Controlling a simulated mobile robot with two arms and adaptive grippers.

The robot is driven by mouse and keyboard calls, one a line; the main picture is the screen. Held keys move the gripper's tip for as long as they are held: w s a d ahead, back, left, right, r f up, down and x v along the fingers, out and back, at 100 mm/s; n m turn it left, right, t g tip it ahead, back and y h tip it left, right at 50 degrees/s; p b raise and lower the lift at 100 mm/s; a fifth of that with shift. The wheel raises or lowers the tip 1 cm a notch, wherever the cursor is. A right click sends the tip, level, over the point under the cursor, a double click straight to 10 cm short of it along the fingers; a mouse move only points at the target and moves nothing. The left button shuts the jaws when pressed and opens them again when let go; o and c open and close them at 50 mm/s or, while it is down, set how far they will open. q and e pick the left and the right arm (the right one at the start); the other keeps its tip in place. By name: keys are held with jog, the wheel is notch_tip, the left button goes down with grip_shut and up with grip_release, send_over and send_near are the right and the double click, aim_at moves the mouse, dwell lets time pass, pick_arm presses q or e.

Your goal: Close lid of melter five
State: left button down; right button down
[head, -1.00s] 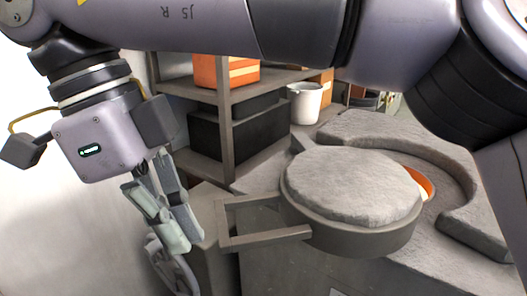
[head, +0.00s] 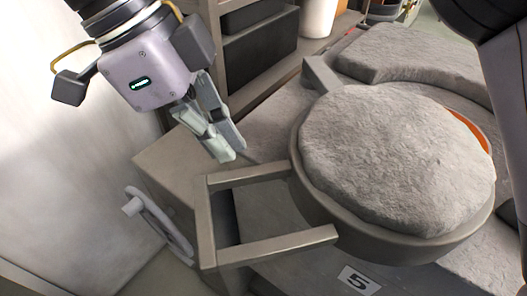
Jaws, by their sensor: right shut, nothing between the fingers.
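The lid (head: 395,160) is a round grey slab in a metal ring with a square loop handle (head: 207,222) that sticks out to the left. It lies over much of the round opening of melter five, whose label "5" (head: 359,280) shows on the front. An orange-lined strip of the opening (head: 470,135) shows past the lid's right edge. My right gripper (head: 228,155) is shut and empty, just above and behind the handle, apart from it as far as I can tell. My left gripper is not in view.
A raised grey curved rim (head: 415,55) stands behind the lid. A handwheel (head: 160,225) sits at the lower left. A shelf with a dark box (head: 262,45) and a white bucket (head: 319,15) stands at the back. A pale wall (head: 60,170) bounds the left.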

aim_at(266, 174)
jog(key=shift+w+d+f+p, duration=0.2)
jog(key=shift+d+f+p, duration=0.1)
jog(key=shift+d+f, duration=0.3)
jog(key=shift+w+d+f+p, duration=0.15)
jog(key=shift+d+f+p, duration=0.15)
jog(key=shift+d+f, duration=0.2)
jog(key=shift+s+d+p, duration=0.3)
jog(key=shift+d+p, duration=0.15)
jog(key=shift+d, duration=0.5)
jog(key=shift+s+d, duration=0.1)
jog(key=shift+d, duration=0.25)
jog(key=shift+w+d+f, duration=0.15)
jog(key=shift+w+d, duration=0.05)
jog(key=shift+d, duration=0.1)
jog(key=shift+s, duration=0.15)
